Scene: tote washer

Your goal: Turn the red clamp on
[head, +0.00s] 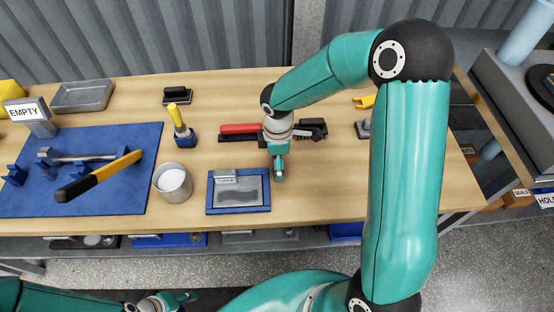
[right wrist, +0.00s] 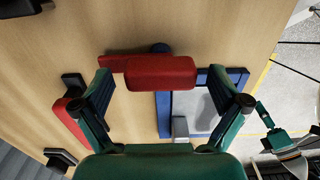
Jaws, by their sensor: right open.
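A red handle (right wrist: 162,73) with a narrower red stem lies between the fingers of my right gripper (right wrist: 159,78) in the right wrist view. The fingers are open, one on each side, with gaps between them and the handle. In the head view my right gripper (head: 279,170) hangs beside the right edge of a blue-framed grey plate (head: 238,190) and hides that handle. A second red bar (head: 240,128) on a black base lies behind it; it also shows in the right wrist view (right wrist: 72,122). My left gripper (head: 180,299) is low at the front, partly seen, its opening unclear.
A metal cup (head: 173,184) and a yellow-handled brush (head: 180,125) stand left of the plate. A blue mat (head: 110,200) holds a yellow-and-black handled tool (head: 100,177). Black items lie behind my right gripper. The table in front of the right gripper is clear.

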